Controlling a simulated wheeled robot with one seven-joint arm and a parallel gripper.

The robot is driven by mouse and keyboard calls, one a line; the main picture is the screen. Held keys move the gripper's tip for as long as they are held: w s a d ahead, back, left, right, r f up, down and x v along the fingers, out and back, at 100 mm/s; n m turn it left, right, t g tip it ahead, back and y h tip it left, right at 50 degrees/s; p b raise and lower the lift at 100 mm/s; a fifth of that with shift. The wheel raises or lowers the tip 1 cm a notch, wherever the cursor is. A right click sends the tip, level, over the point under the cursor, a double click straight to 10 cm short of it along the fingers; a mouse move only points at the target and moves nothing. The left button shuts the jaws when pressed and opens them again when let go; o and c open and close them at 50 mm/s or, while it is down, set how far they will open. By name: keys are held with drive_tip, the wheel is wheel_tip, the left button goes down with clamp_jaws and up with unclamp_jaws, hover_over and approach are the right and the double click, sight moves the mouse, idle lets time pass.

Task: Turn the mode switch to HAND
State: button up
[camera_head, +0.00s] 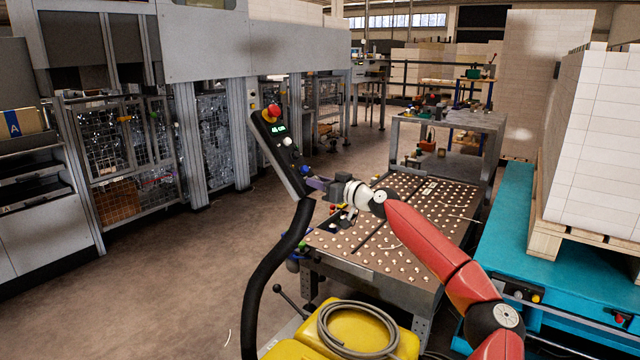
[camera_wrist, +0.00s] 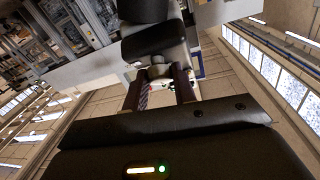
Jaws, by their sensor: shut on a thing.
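The control panel (camera_head: 278,150) is a tilted grey and black box on a black curved arm, left of centre in the head view. It carries a red mushroom button (camera_head: 271,112), a small green-lit display (camera_head: 278,129), pale knobs and a blue button. My gripper (camera_head: 317,183) is at the panel's lower right end. In the wrist view, my gripper (camera_wrist: 158,82) has its two fingers closed on a small grey knob-like part, which I take for the mode switch (camera_wrist: 157,72). The HAND marking and the switch's pointing direction cannot be read; my gripper hides the switch in the head view.
A perforated table (camera_head: 400,235) stands behind my forearm. A yellow case with a coiled grey hose (camera_head: 358,328) is in front. A teal pallet station (camera_head: 500,225) with stacked white reams (camera_head: 600,140) is at right. The floor (camera_head: 170,270) at left is clear.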

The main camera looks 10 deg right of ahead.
drive_tip(key=shift+f+m+h+b, duration=0.1)
drive_tip(key=shift+m+h+b, duration=0.2)
drive_tip(key=shift+m+b, duration=0.1)
drive_tip(key=shift+s+a+m+t+h+b, duration=0.1)
drive_tip(key=shift+m+t+h+b, duration=0.45)
drive_tip(key=shift+m, duration=0.25)
drive_tip(key=m+h, duration=0.1)
drive_tip(key=m+h+b, duration=0.1)
drive_tip(key=m, duration=0.1)
drive_tip(key=shift+a+r+t, duration=0.1)
drive_tip(key=shift+r+t, duration=0.1)
drive_tip(key=shift+t, duration=0.05)
drive_tip(key=m+h, duration=0.2)
drive_tip(key=m, duration=0.1)
drive_tip(key=shift+a+r, duration=0.1)
drive_tip(key=shift+r, duration=0.1)
drive_tip(key=shift+m+h+p, duration=0.75)
drive_tip(key=shift+m+h, duration=0.3)
drive_tip(key=shift+m, duration=0.45)
drive_tip(key=shift+f, duration=0.1)
